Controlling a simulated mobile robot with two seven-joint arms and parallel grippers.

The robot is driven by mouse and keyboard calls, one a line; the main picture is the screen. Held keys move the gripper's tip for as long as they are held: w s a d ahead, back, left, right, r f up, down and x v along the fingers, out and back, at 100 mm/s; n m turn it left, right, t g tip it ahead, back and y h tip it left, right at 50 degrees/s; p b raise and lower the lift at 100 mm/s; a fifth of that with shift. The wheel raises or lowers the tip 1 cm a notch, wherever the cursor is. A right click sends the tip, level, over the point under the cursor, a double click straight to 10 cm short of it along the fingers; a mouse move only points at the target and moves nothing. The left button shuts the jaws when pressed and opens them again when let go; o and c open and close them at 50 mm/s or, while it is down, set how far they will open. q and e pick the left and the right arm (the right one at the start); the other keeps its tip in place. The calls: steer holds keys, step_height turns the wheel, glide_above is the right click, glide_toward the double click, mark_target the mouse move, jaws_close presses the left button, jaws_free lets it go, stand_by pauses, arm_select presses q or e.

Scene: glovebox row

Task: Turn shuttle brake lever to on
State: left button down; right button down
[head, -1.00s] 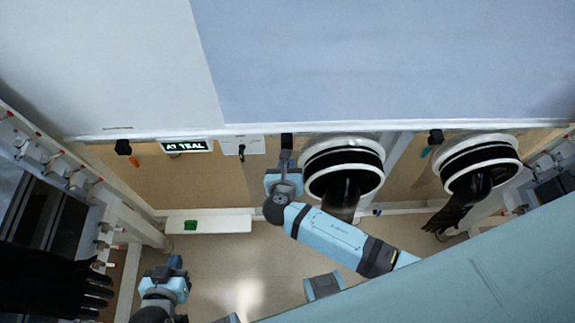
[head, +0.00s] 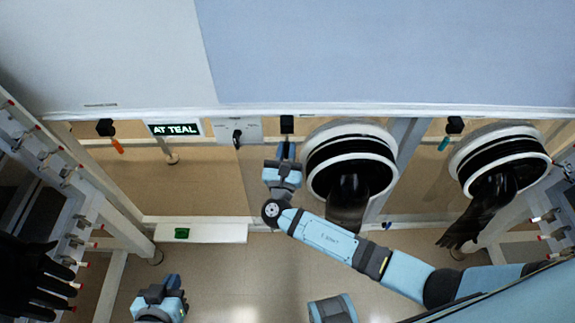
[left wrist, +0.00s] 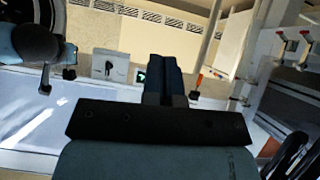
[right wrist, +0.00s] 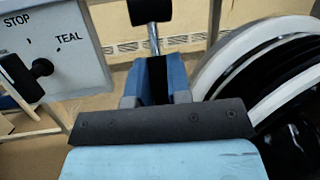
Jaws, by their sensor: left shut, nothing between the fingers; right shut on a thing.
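A lever hangs from a black mount (head: 287,124) under the white front edge, left of the middle glove port. Its metal shaft (right wrist: 154,40) shows below the black block in the right wrist view. My right gripper (head: 284,152) is shut on this lever's lower end; the fingers (right wrist: 157,80) hide most of the handle. No on or off marking is readable. My left gripper (head: 163,284) is shut and empty, low at the left of the head view, away from the levers. Its closed fingers (left wrist: 165,78) also show in the left wrist view.
Left of the held lever are a selector knob (head: 237,137), marked STOP and TEAL, and a lit "AT TEAL" sign (head: 173,129). An orange-handled lever (head: 117,145) and a teal-handled lever (head: 444,143) hang further out. The middle glove port (head: 394,165) is close beside my right gripper.

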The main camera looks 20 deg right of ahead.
steer(key=shift+w+d+f+t+h+b, duration=0.1)
steer(key=shift+w+f+t+h+b, duration=0.35)
steer(key=shift+b, duration=1)
steer(key=shift+w+d+m+t+h+b, duration=0.1)
steer(key=shift+w+m+t+h+b, duration=0.2)
steer(key=shift+t+b, duration=0.3)
steer(key=shift+w+d+r+h+b, duration=0.15)
steer(key=shift+h+b, duration=0.1)
steer(key=shift+b, duration=0.65)
steer(key=shift+w+r+t+b, duration=0.1)
steer(key=shift+w+t+b, duration=0.05)
steer(key=shift+t+b, duration=0.35)
steer(key=shift+r+m+h, duration=0.2)
steer(key=shift+m+h, duration=0.1)
steer(key=shift+h, duration=0.1)
arm_select(q)
steer(key=shift+w+d+f+t+h, duration=0.25)
steer(key=shift+d+f+t+h, duration=0.15)
steer(key=shift+d+f+t, duration=0.25)
